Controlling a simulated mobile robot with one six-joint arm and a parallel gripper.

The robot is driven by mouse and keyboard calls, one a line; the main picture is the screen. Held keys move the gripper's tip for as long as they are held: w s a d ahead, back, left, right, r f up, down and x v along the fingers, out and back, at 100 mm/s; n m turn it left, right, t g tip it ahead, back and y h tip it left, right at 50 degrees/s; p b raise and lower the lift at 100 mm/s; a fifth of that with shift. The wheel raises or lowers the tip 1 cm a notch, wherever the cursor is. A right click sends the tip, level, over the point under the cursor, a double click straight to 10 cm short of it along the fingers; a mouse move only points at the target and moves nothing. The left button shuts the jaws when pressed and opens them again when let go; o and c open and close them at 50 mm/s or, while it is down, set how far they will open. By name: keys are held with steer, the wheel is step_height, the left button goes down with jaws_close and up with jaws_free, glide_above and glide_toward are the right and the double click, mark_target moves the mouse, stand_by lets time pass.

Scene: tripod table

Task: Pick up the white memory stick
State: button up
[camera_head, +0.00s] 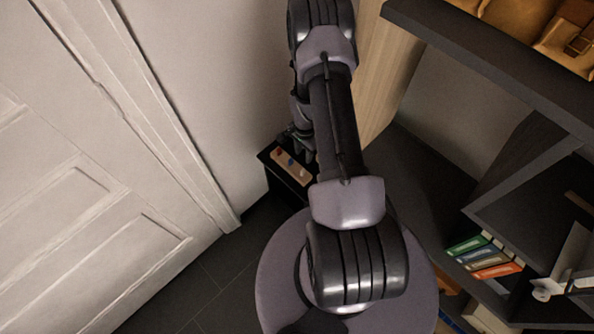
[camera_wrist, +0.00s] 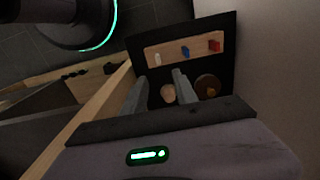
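The white memory stick (camera_wrist: 158,58) lies at the left end of a light wooden board (camera_wrist: 171,54) in the wrist view. A blue stick (camera_wrist: 185,50) and a red stick (camera_wrist: 215,45) lie on the same board to its right. In the head view the white stick (camera_head: 302,174) is at the board's near end, close beside my arm. My gripper (camera_wrist: 160,77) is open. Its two fingers point toward the board and appear apart from the white stick. The fingertips also show over the table in the head view (camera_head: 302,152), partly hidden by my arm.
The board lies on a small dark table (camera_wrist: 133,45). A beige round object (camera_wrist: 168,93) shows between the fingers, and a brown round one (camera_wrist: 208,85) right of them. A white door (camera_head: 90,190) is left; shelves with binders (camera_head: 485,255) are right.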

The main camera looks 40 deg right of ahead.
steer(key=b, duration=0.2)
glide_above(303, 170)
steer(key=f, duration=0.6)
steer(key=shift+w+d+f, duration=0.2)
steer(key=shift+w+d, duration=0.05)
steer(key=f, duration=0.2)
steer(key=f+b, duration=0.2)
steer(key=f, duration=0.1)
steer(key=shift+s+a+f, duration=0.2)
steer(key=shift+a+f, duration=0.1)
steer(key=shift+f, duration=0.05)
steer(key=shift+r, duration=0.15)
jaws_close()
